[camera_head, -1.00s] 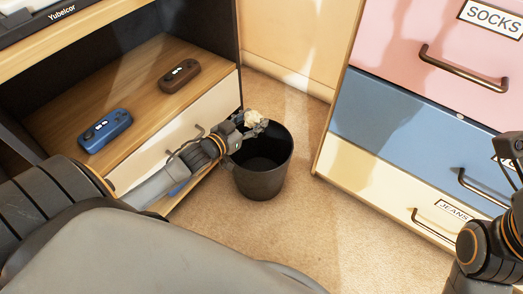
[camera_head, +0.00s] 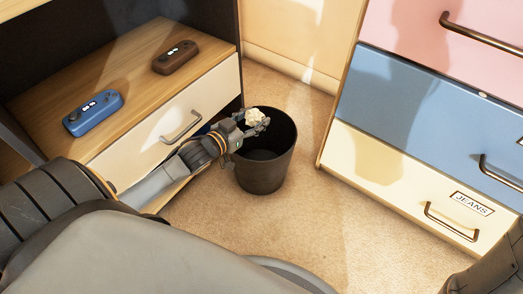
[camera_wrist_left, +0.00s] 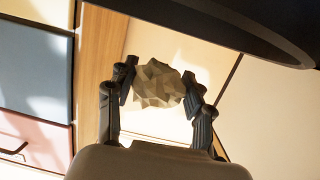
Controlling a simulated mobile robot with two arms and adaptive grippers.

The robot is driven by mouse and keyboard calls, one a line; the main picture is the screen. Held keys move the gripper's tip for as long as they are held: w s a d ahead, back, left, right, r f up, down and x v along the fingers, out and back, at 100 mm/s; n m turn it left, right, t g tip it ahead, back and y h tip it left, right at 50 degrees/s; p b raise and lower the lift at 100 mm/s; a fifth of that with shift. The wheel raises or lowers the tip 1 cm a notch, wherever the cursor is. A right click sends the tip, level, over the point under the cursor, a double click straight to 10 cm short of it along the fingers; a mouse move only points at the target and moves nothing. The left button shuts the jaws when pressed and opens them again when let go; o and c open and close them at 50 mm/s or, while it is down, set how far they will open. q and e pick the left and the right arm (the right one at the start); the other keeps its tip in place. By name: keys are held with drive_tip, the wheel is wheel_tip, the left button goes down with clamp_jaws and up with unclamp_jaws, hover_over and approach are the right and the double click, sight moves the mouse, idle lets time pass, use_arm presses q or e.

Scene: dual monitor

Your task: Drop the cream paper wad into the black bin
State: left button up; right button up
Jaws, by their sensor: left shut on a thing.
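The cream paper wad (camera_head: 254,116) is a crumpled, faceted ball. My left gripper (camera_head: 256,124) is shut on it, and the wad also shows between the two fingers in the left wrist view (camera_wrist_left: 158,84). The black bin (camera_head: 268,172) stands upright on the carpet, open at the top. In the head view the gripper and wad overlap the left part of the bin's mouth; their exact height against the rim is hard to tell. The bin's dark rim also shows at the top right of the left wrist view (camera_wrist_left: 240,22). My right gripper is out of view.
A wooden cabinet with a drawer (camera_head: 165,135) stands left of the bin, with a blue controller (camera_head: 93,113) and a brown controller (camera_head: 175,57) on its shelf. A coloured dresser (camera_head: 420,130) stands to the right. Carpet (camera_head: 330,215) is clear in front.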

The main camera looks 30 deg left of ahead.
use_arm(q)
drive_tip(key=o, duration=0.8)
drive_tip(key=v, duration=1.2)
